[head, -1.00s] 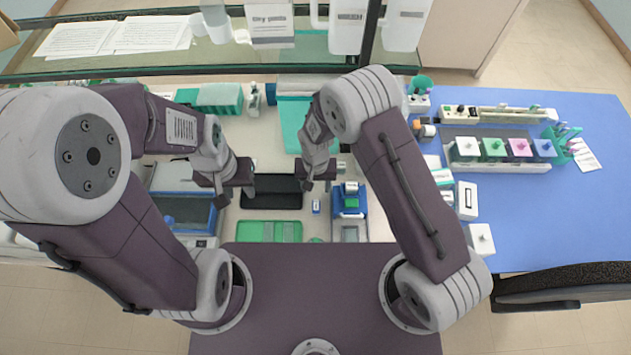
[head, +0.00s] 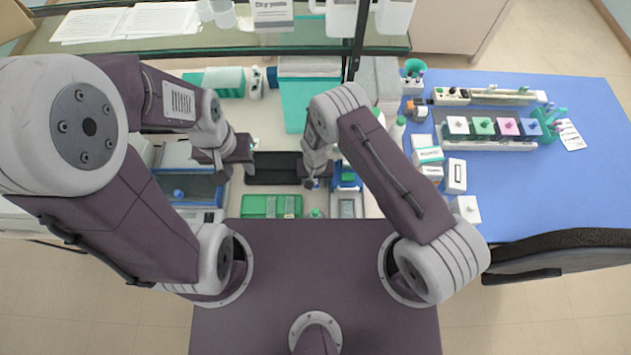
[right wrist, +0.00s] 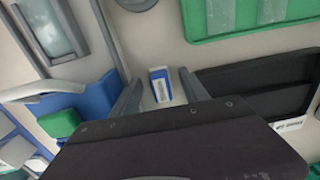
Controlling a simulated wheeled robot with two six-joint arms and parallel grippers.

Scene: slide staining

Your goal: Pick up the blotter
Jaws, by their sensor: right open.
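A small blue-and-white block (right wrist: 161,86) with a label stands on the bench in the right wrist view. I take it to be the blotter, though its label is too small to read. My right gripper (right wrist: 161,77) is open, with one finger on either side of the block and clear space between. In the head view my right gripper (head: 319,184) hides the block. My left gripper (head: 236,173) appears open and empty, at the left end of the black tray (head: 272,168).
A green slide tray (head: 258,207) lies just in front of the black tray. A blue-framed tray (head: 190,186) is at left. Boxes (head: 455,176) and colored jars (head: 483,127) stand at right.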

